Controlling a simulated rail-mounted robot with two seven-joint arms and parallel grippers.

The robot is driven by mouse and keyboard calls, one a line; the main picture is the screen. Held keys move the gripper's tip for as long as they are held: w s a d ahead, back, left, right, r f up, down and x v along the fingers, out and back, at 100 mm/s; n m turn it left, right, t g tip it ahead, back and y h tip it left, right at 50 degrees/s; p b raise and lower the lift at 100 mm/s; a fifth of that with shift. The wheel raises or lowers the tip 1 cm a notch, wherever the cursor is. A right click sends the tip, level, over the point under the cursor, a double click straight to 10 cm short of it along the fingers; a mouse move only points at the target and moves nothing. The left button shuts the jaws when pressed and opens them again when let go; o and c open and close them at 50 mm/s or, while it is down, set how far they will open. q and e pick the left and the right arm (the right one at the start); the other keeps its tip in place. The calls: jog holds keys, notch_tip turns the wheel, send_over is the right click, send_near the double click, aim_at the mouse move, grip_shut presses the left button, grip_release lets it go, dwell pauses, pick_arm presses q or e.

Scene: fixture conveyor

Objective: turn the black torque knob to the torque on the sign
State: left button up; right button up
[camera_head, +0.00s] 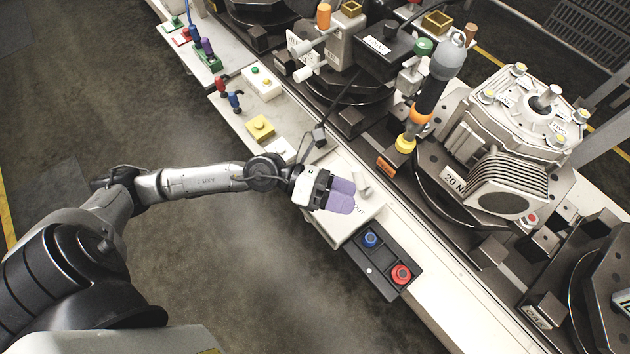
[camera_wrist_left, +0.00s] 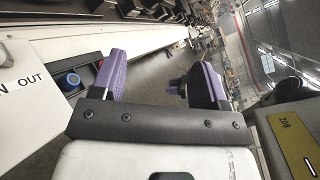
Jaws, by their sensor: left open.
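My left gripper (camera_head: 348,195) has two purple fingers and is over the white control box (camera_head: 338,231) marked "OUT" at the front of the conveyor. In the left wrist view its fingers (camera_wrist_left: 160,78) stand apart, and the box's white face (camera_wrist_left: 28,85) with "OUT" shows at left. A small dark piece (camera_wrist_left: 178,87) shows by the right finger; I cannot tell what it is. I cannot make out the black torque knob; the gripper covers part of the box. The sign (camera_head: 455,183) on the right fixture reads "20 N", its end unclear. My right gripper is not in view.
A grey upright piece (camera_head: 362,188) stands close to the fingertips. A grey and orange tool (camera_head: 432,88) stands by the white housing (camera_head: 515,125). Floor at left is clear.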

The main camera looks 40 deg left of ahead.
pick_arm(q)
jog(key=a+f+m+g+y+p, duration=0.1)
jog(key=a+f+m+g+y, duration=0.25)
jog(key=a+y, duration=0.35)
jog(key=a+f+m+g+y, duration=0.25)
jog(key=a+f+y, duration=0.2)
jog(key=a, duration=0.45)
jog(key=shift+m+t, duration=0.4)
jog(key=shift+t, duration=0.1)
jog(key=x, duration=0.8)
jog(key=w+b+x, duration=0.1)
jog(key=x, duration=0.4)
jog(key=shift+a, duration=0.2)
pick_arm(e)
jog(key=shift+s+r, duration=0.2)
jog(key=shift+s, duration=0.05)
pick_arm(q)
jog(key=shift+s, duration=0.1)
jog(key=shift+c, duration=0.4)
